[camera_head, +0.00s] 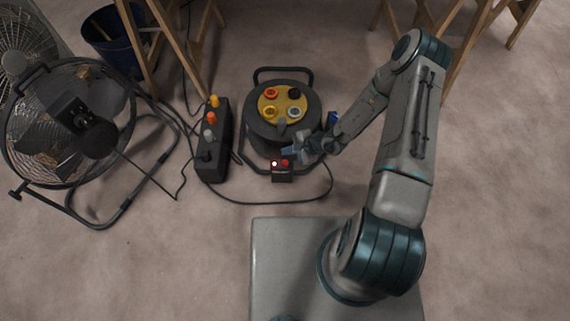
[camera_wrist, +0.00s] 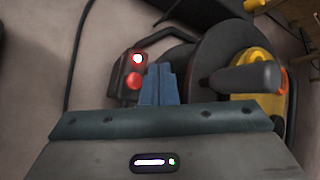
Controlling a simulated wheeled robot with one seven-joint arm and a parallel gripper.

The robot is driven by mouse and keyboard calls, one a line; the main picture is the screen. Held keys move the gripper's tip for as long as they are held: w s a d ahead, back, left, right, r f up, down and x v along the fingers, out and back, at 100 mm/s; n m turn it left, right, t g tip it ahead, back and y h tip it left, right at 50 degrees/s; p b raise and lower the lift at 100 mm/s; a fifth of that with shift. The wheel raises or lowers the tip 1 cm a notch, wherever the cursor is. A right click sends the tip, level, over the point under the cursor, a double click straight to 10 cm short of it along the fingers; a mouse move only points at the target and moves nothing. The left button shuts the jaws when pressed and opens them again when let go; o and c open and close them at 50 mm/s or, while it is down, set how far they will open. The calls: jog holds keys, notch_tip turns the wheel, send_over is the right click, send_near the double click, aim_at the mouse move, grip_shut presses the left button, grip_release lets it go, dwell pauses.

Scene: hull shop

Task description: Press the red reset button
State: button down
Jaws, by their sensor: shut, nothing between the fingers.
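The red reset button (camera_wrist: 134,80) is a round red cap on a small black box (camera_wrist: 122,97), just below a lit red-and-white lamp (camera_wrist: 138,58). In the head view the button (camera_head: 285,163) sits on the box at the front of the black cable reel (camera_head: 262,138), with the lamp to its left. My gripper (camera_head: 288,150) is just behind and above the box. In the wrist view its blue fingertips (camera_wrist: 158,75) are together, with nothing between them, right beside the button. I cannot tell whether they touch it.
The reel's yellow face (camera_head: 290,99) carries several coloured sockets. A black power strip (camera_head: 213,140) with coloured plugs stands left of the reel. A black cable (camera_head: 290,202) loops in front. A fan (camera_head: 65,125) and a dark blue bucket (camera_head: 112,35) are at the left; wooden trestles (camera_head: 175,45) stand behind.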

aim_at(288, 163)
jog(key=shift+f+b, duration=1.55)
jog(key=shift+f, duration=1.1)
jog(key=shift+f+b, duration=0.3)
jog(key=shift+f, duration=0.1)
jog(key=shift+f+b, duration=0.35)
jog(key=shift+f, duration=0.15)
jog(key=shift+r, duration=0.1)
dwell(0.5)
jog(key=shift+r+p, duration=0.65)
jog(key=shift+r, duration=0.2)
jog(key=shift+r+p, duration=1.8)
jog(key=shift+r, duration=0.75)
